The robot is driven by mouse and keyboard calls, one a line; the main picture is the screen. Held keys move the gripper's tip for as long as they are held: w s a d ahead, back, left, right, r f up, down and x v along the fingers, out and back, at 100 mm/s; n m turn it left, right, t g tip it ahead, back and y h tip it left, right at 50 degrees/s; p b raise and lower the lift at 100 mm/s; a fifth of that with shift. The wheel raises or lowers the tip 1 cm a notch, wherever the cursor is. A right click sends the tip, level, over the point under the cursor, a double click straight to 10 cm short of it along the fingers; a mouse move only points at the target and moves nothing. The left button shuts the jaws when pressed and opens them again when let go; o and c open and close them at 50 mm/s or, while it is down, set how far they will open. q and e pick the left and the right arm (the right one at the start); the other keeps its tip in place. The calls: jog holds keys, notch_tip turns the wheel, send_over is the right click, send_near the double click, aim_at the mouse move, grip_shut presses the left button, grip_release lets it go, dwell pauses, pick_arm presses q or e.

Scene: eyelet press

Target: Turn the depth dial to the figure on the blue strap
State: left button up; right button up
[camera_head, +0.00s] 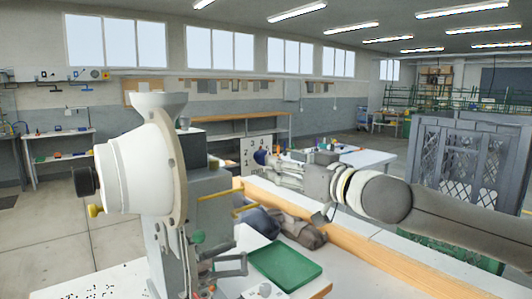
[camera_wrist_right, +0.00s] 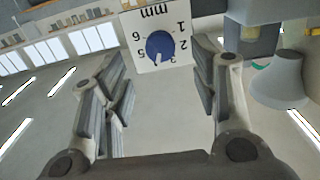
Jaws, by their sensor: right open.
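The depth dial is a blue knob (camera_wrist_right: 160,46) on a white plate (camera_wrist_right: 181,50) with black figures and "mm", upside down in the right wrist view. In the head view the plate (camera_head: 246,152) and blue knob (camera_head: 260,157) show behind the press. My right gripper (camera_head: 272,168) is close to the dial. In the right wrist view its fingers (camera_wrist_right: 160,75) are open, with the knob ahead between the tips and no visible contact. The knob's exact setting is too small to tell. I cannot make out a blue strap or its figure. My left gripper is not in view.
The large white and grey press (camera_head: 145,170) stands at left front. A green tray (camera_head: 285,262) lies on the white bench, beside dark and brown bundles (camera_head: 300,232). A wooden ledge (camera_head: 345,240) runs below my right arm. A grey lattice crate (camera_head: 470,165) stands at right.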

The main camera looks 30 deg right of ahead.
aim_at(262, 157)
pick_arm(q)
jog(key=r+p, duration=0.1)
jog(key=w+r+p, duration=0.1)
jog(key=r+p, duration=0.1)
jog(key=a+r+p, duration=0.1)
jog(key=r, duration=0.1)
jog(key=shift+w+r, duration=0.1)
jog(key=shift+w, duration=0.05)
pick_arm(e)
jog(key=w, duration=0.6)
jog(key=shift+w+a, duration=0.25)
jog(key=shift+w, duration=0.15)
jog(key=c, duration=1)
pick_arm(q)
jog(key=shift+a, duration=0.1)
pick_arm(e)
jog(key=shift+c, duration=0.2)
pick_arm(q)
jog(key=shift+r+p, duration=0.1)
jog(key=shift+p, duration=0.25)
